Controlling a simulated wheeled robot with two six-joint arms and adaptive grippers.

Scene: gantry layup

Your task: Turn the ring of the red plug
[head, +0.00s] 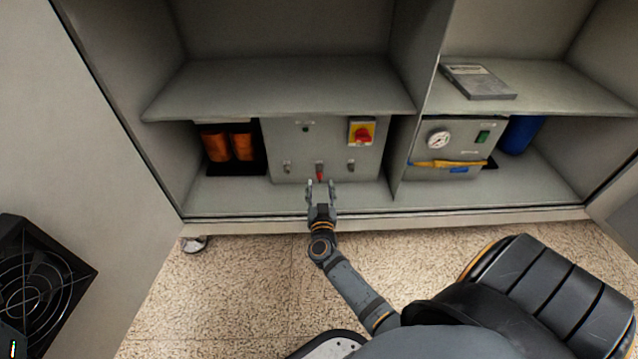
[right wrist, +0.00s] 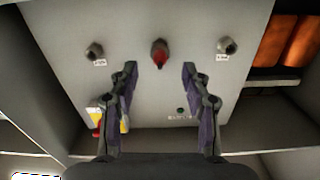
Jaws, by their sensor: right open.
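The red plug (head: 320,174) sits at the lower middle of the grey panel box (head: 338,143) in the cabinet. In the right wrist view the red plug (right wrist: 160,54) is in the upper middle, between two grey connectors. My right gripper (head: 320,184) is open in front of the plug in the head view. In the right wrist view its two fingers (right wrist: 160,68) are spread wide, one on each side below the plug, with nothing between them. I cannot tell whether the fingertips have reached the plug's depth. My left gripper is not in view.
A grey connector (head: 287,167) and another (head: 351,166) flank the plug. A red and yellow switch (head: 362,132) is above right. Orange coils (head: 228,146) stand left; a gauge box (head: 455,150) stands right, behind a divider. A shelf (head: 280,90) overhangs the panel box.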

